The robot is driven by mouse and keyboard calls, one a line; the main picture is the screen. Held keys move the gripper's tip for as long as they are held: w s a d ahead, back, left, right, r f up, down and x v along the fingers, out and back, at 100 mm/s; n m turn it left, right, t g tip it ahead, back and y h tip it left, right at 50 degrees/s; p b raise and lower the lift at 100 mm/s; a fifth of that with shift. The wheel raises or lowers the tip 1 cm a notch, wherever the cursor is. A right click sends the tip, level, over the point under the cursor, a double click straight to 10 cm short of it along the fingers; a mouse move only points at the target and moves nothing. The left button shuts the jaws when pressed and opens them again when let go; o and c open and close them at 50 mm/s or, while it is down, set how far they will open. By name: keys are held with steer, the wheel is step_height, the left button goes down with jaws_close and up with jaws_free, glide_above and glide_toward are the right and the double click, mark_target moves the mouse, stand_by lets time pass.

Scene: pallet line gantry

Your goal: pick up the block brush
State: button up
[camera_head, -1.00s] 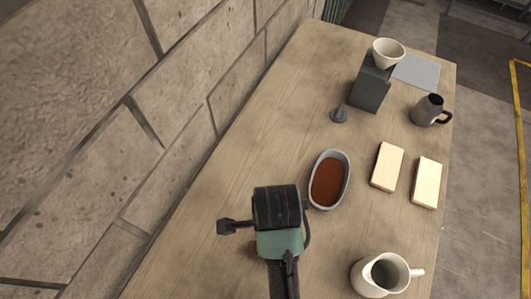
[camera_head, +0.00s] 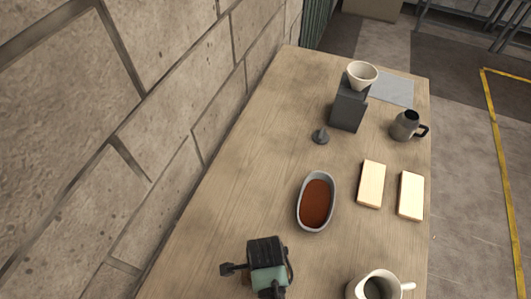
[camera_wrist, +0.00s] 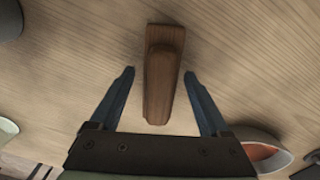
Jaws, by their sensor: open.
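The block brush (camera_wrist: 162,75) is a long brown wooden piece with a raised, narrower part. In the wrist view it lies on the wooden table, lengthwise between my two fingers. My gripper (camera_wrist: 159,73) is open, with one dark finger on each side of the brush and a gap to it on both sides. I cannot tell how far the fingertips are above the table. In the head view my gripper (camera_head: 266,266) is at the bottom middle and hides nearly all of the brush.
An oval dish with red-brown contents (camera_head: 316,203) stands close by, right of my gripper. A white pitcher (camera_head: 380,287), two pale blocks (camera_head: 371,184) (camera_head: 411,195), a grey jug (camera_head: 405,126), a small grey cone-shaped piece (camera_head: 320,136) and a dark stand (camera_head: 349,106) with a white cup (camera_head: 362,75) are on the table. A stone wall (camera_head: 180,90) runs along the left.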

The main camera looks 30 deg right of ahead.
steer(key=shift+f, duration=0.55)
jaws_close()
steer(key=shift+r, duration=0.1)
step_height(320, 180, up, 10)
steer(key=shift+f+b, duration=0.1)
steer(key=shift+b, duration=0.3)
steer(key=c, duration=0.6)
jaws_free()
jaws_close()
